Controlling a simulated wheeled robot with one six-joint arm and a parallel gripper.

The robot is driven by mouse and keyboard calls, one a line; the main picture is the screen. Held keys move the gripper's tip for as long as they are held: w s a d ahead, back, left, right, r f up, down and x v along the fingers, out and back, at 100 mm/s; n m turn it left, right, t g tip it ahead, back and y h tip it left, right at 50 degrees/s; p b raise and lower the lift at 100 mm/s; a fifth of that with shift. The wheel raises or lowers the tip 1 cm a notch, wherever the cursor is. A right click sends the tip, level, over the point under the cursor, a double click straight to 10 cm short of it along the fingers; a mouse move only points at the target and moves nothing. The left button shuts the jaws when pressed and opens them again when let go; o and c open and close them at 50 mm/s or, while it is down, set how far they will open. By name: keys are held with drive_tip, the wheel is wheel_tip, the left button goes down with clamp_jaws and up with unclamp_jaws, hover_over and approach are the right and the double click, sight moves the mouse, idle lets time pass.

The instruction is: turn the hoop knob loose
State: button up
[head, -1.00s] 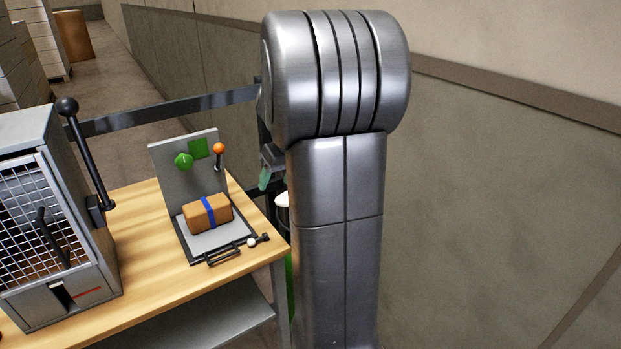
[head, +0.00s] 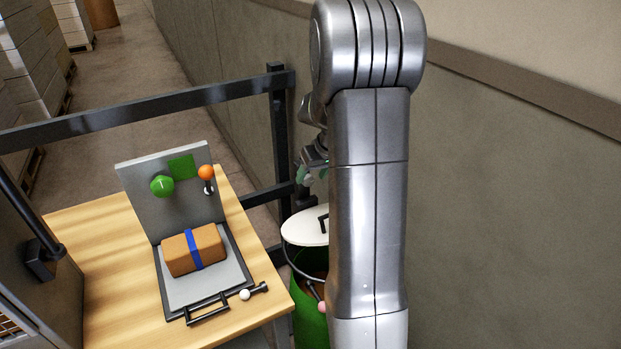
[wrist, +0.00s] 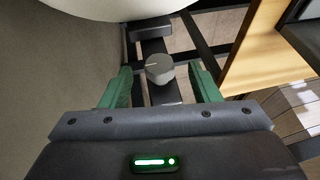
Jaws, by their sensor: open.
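A grey round knob with a pale pointer line (wrist: 159,69) sits on a dark bar in the wrist view. My gripper (wrist: 163,88) is open, with its green fingers on either side of the knob and gaps between; I cannot tell how deep they reach. In the head view my gripper (head: 304,174) is partly hidden behind my own arm. Below it a thin hoop (head: 287,258) shows at the green drum (head: 308,330), with a white lid (head: 305,226) above. A small pink ball (head: 322,307) is near the hoop's lower end. The grey knob is hidden in the head view.
The wooden table (head: 95,240) at left holds a panel fixture (head: 140,185) with a green knob, an orange-tipped lever and a brown parcel (head: 193,249). A dark rail and post (head: 279,130) stand close to my gripper. A wall (head: 520,220) is at the right.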

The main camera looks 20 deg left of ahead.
drive_tip(key=shift+x, duration=1.15)
drive_tip(key=c, duration=1)
